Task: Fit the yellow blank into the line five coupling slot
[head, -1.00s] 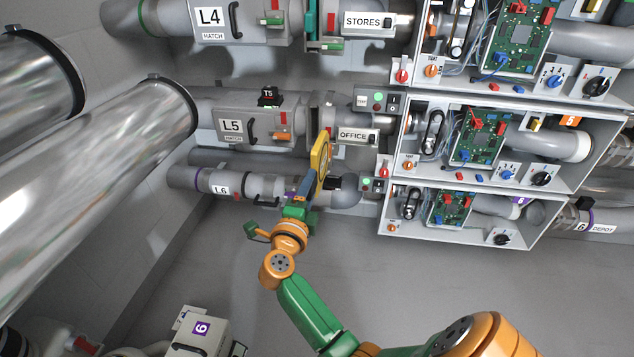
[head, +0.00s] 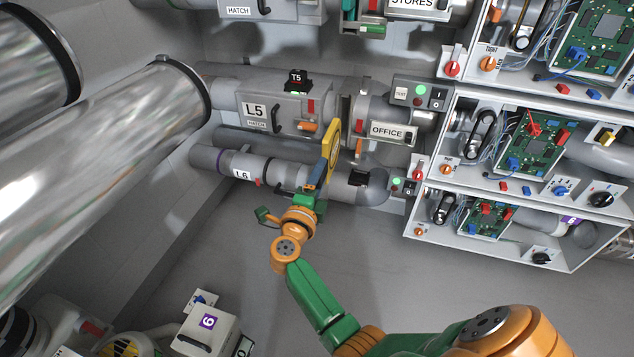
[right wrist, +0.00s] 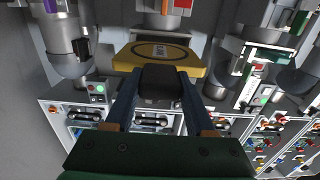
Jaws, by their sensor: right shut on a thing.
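The yellow blank (head: 331,146) is a flat yellow plate with a dark ring and label on its face, standing nearly upright in the head view. My right gripper (head: 315,183) is shut on its dark handle (right wrist: 158,82); the yellow plate (right wrist: 140,64) sits beyond the fingertips in the right wrist view. The line five coupling (head: 346,116) is between the L5 hatch box (head: 254,111) and the OFFICE pipe. The blank is just below and left of it in the head view; the blank's edge partly covers that area, and I cannot tell the gap. My left gripper is not in view.
The L6 pipe (head: 208,161) runs behind and below the gripper. The OFFICE sign (head: 387,132) and a switch box (head: 418,94) are right of the coupling. Open control cabinets (head: 428,228) fill the right side. Large shiny pipes (head: 100,150) stand at left.

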